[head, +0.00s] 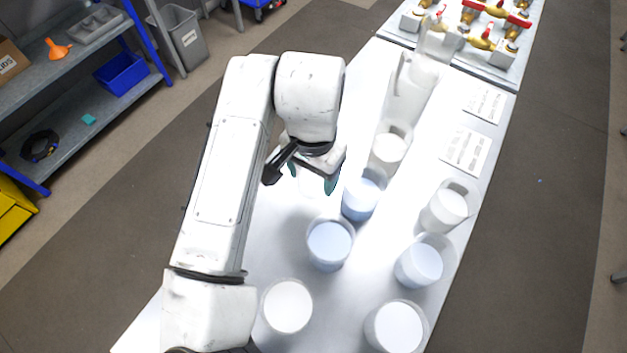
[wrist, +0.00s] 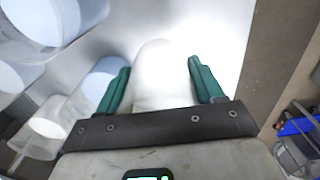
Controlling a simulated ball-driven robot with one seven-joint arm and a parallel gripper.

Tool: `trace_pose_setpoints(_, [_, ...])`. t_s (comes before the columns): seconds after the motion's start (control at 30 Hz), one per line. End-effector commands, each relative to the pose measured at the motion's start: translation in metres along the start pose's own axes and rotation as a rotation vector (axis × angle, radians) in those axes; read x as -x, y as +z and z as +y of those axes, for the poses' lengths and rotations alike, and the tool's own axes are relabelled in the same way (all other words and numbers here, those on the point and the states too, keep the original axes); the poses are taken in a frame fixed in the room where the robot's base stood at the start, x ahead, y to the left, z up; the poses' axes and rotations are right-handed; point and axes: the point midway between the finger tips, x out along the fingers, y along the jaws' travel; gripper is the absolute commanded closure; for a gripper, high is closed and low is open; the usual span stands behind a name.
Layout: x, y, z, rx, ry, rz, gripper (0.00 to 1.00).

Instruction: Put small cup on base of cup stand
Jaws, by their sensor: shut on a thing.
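My gripper (head: 311,180) is over the white table, left of the cup rows in the head view. In the wrist view, its teal fingers (wrist: 159,78) stand on either side of a pale, rounded white thing (wrist: 157,75), likely the small cup. It is washed out against the bright tabletop, so its outline is hard to tell. In the head view it barely shows between the fingers. A tall white piece (head: 407,88) stands behind the cups; I cannot tell for sure whether it is the cup stand.
Close right of my gripper are a blue-filled cup (head: 361,197) and a white-filled cup (head: 389,150). Another blue cup (head: 329,243) is nearer. Several more cups line the right side. A clear jug (head: 437,40) and a valve panel (head: 485,35) are at the back.

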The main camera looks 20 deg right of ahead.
Motion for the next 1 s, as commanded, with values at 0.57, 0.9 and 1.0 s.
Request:
trace_pose_setpoints(0.57, [-0.043,0.000,0.000,0.000,0.000,-0.001,0.67])
trace_pose_setpoints(0.9, [-0.046,0.000,0.000,0.000,0.000,-0.001,0.24])
trace_pose_setpoints(1.0, [-0.046,0.000,0.000,0.000,0.000,-0.001,0.22])
